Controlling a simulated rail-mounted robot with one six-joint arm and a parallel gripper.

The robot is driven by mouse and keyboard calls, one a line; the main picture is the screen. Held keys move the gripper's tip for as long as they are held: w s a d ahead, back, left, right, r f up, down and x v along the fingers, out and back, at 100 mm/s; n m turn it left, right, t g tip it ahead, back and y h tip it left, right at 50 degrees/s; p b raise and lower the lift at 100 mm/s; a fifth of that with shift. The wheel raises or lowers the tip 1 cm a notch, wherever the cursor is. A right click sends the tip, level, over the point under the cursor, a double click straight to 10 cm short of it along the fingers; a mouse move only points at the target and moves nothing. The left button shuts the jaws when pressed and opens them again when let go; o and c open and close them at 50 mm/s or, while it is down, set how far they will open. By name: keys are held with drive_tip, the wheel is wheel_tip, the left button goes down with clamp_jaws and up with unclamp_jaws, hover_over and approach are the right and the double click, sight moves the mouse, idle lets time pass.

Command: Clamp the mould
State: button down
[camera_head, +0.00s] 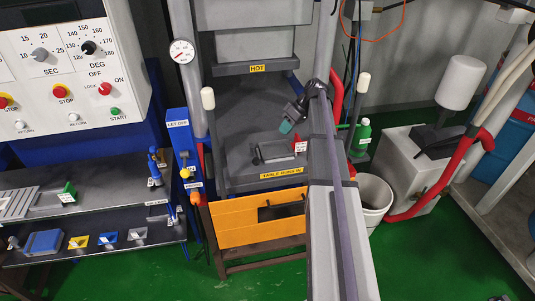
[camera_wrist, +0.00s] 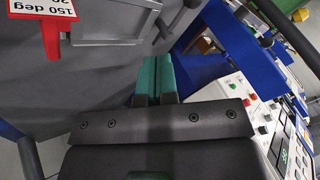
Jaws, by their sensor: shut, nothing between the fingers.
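The mould (camera_head: 276,152), a low grey block, sits on the press's lower table (camera_head: 240,172) below a raised upper block labelled HOT (camera_head: 257,68). A red tag (camera_head: 301,147) reading 150 deg is at its right side; the tag also shows in the wrist view (camera_wrist: 48,28), beside a grey plate-like part (camera_wrist: 115,25). My gripper (camera_head: 286,127) has teal fingertips and is above the mould, apart from it. In the wrist view its fingers (camera_wrist: 154,76) are together with nothing between them. A wide gap separates the HOT block from the mould.
A lever with a white knob (camera_head: 208,98) and a blue LET OFF panel (camera_head: 184,150) stand left of the press. A control panel (camera_head: 70,65) and tool shelves (camera_head: 110,192) are further left. A green bottle (camera_head: 361,136), white bucket (camera_head: 373,195) and grey tank (camera_head: 405,165) stand right.

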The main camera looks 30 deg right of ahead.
drive_tip(key=b+x, duration=0.6)
drive_tip(key=x, duration=0.1)
drive_tip(key=b+x, duration=0.3)
drive_tip(key=shift+s+d+f, duration=0.1)
drive_tip(key=shift+d+f, duration=0.2)
drive_tip(key=shift+f, duration=0.15)
drive_tip(key=a, duration=0.1)
drive_tip(key=s+a, duration=0.1)
drive_tip(key=a, duration=0.1)
drive_tip(key=shift+a, duration=0.4)
